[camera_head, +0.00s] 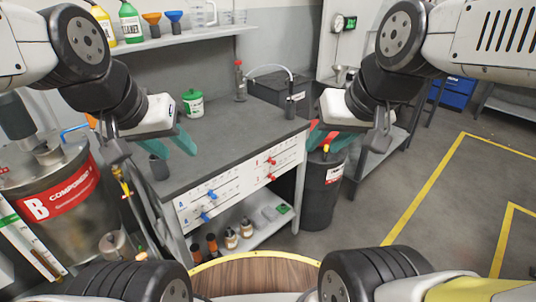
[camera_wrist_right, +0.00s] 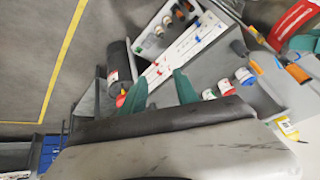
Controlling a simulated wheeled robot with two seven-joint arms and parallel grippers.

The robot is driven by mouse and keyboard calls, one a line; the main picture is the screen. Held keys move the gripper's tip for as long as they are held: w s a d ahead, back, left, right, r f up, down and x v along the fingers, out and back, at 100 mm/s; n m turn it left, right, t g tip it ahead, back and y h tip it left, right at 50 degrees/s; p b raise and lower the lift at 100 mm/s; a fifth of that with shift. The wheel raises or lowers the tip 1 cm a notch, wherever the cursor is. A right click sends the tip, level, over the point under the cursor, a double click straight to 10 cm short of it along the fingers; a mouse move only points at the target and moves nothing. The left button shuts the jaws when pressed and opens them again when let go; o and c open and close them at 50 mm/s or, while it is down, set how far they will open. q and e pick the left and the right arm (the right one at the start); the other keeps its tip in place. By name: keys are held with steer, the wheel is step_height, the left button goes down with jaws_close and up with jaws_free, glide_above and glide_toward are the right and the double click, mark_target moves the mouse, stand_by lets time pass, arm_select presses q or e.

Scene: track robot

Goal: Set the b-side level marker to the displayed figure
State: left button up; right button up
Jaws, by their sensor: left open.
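The bench front carries two white panels. The left panel (camera_head: 205,203) has two blue sliders, and the right panel (camera_head: 276,166) has two red sliders, one above the other (camera_head: 271,160). Panel lettering is too small to read, so I cannot tell which slider is the level marker. A small green display (camera_head: 351,23) is on the back wall; its figure is unreadable. My left gripper (camera_head: 178,147) is open and empty above the bench's left part. My right gripper (camera_head: 328,138) is open near the right panel's side; its parted teal fingers also show in the right wrist view (camera_wrist_right: 160,92).
A steel drum (camera_head: 85,215) with a red B COMPONENT label stands left, with a striped scale beside it. A dark bin (camera_head: 322,195) stands right of the bench. A green-lidded tub (camera_head: 193,103) and a black box (camera_head: 278,88) sit on the bench. Floor at right is open.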

mark_target(275, 163)
steer(key=shift+o, duration=0.5)
steer(key=w+a+f+m+g+y, duration=0.1)
steer(key=w+a+f+m+y, duration=0.25)
steer(key=w+f, duration=0.4)
steer(key=w+a+f+m+g+y, duration=0.25)
steer(key=w+f+m, duration=0.2)
steer(key=w, duration=0.55)
steer(key=w+a+f+m+g+y, duration=0.1)
steer(key=w+a+f+m+y, duration=0.25)
steer(key=w+f, duration=0.35)
steer(key=w+d+f+m+t, duration=0.5)
steer(key=w+f+m+t, duration=0.1)
steer(key=w+f+m, duration=0.3)
steer(key=w+d+f+m+t, duration=0.4)
steer(key=w+f+m+t, duration=0.3)
steer(key=f, duration=0.5)
steer(key=shift+m+g, duration=0.35)
steer(key=shift+m, duration=0.3)
steer(key=x, duration=0.7)
steer(key=shift+c, duration=0.4)
jaws_close()
